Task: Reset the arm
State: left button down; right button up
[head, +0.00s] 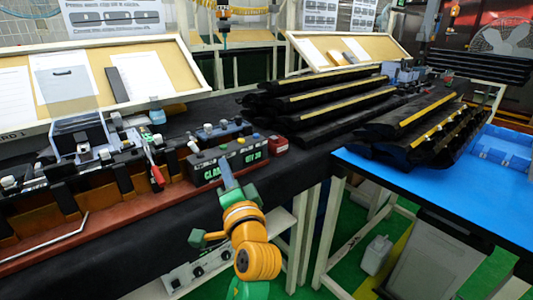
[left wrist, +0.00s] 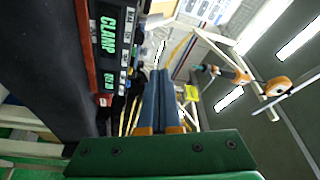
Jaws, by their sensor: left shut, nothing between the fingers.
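My left gripper (head: 225,166) reaches in from the bottom middle of the head view, its green and orange wrist below. Its blue-grey fingers point up and overlap the front of a black box labelled CLAMP (head: 204,170) with green lettering. I cannot tell whether they touch it. In the left wrist view, the two fingers (left wrist: 160,74) lie side by side, shut and with nothing between them. The clamp box (left wrist: 108,45) stands to their left there. My right gripper is not in view.
A dark table carries a red-brown rack (head: 100,225), a red block (head: 278,145) and stacked black trim strips (head: 325,100). A blue table (head: 440,195) at right holds more strips. Pinboards (head: 90,75) stand behind. Orange-handled items (left wrist: 230,74) show in the wrist view.

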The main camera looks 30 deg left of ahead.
pick_arm(q)
jog(key=w+d+f+m+t+h+p, duration=0.15)
jog(key=w+d+f+m+h, duration=0.35)
jog(key=f, duration=0.5)
jog(key=s+d+f+g+h+p, duration=0.1)
jog(key=s+d+f+g+h, duration=0.1)
jog(key=f, duration=0.6)
jog(key=s+d+f+g+h+p, duration=0.1)
jog(key=s+d+f+h, duration=0.15)
jog(key=f, duration=0.65)
jog(key=s+d+f+g+h+p, duration=0.1)
jog(key=d+f+g+h, duration=0.15)
jog(key=f, duration=0.55)
jog(key=s+d+f+n+g+h+p, duration=0.2)
jog(key=s+f+g, duration=0.1)
jog(key=s+f, duration=0.9)
jog(key=s+a+f+n+g, duration=0.1)
jog(key=s+f+n+g, duration=0.1)
jog(key=s, duration=0.9)
jog(key=s+a+f+n+g, duration=0.1)
jog(key=s+f+n+g, duration=0.1)
jog(key=s, duration=0.9)
jog(key=shift+s+f+n+g+h+p, duration=0.3)
jog(key=shift+s+f+g+p, duration=0.1)
jog(key=shift+f+p, duration=0.1)
jog(key=shift+w+d, duration=0.1)
